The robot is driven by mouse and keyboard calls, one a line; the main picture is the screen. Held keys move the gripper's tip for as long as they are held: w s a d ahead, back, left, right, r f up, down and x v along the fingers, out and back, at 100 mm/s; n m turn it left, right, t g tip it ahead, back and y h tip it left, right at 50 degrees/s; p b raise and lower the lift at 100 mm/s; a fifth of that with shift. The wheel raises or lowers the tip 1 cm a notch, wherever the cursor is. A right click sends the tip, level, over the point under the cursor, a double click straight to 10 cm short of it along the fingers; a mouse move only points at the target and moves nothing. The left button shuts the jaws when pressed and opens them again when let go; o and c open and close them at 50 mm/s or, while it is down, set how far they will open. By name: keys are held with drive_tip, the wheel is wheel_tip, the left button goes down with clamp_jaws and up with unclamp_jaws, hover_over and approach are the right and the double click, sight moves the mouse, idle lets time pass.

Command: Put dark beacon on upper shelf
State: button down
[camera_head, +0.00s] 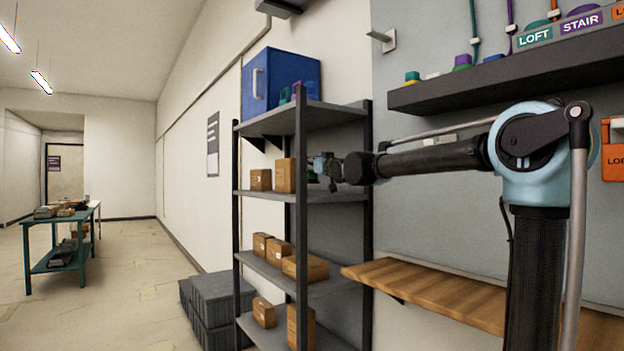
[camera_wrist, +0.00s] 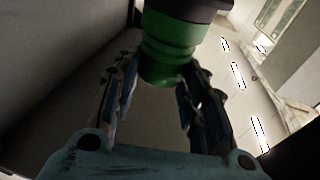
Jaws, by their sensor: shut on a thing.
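My gripper (camera_head: 326,172) is at the second level of the grey shelf rack, right of the cardboard boxes there. In the wrist view its two fingers are shut on a beacon (camera_wrist: 168,45) with a green body and a dark end. Only a small green bit of the beacon (camera_head: 312,177) shows in the head view, below the upper shelf. I cannot tell whether it touches the shelf under it.
A blue cabinet (camera_head: 290,72) stands on the upper shelf behind the small beacons. Cardboard boxes (camera_head: 284,175) stand left of my gripper. Rack posts (camera_head: 302,220) stand close by. A wooden ledge (camera_head: 440,292) is lower right; a dark wall shelf (camera_head: 510,77) is upper right.

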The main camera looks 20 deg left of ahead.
sight(313, 174)
drive_tip(key=shift+f, duration=2.05)
drive_tip(key=c, duration=1)
unclamp_jaws()
drive_tip(key=shift+f, duration=0.1)
drive_tip(key=v, duration=1.2)
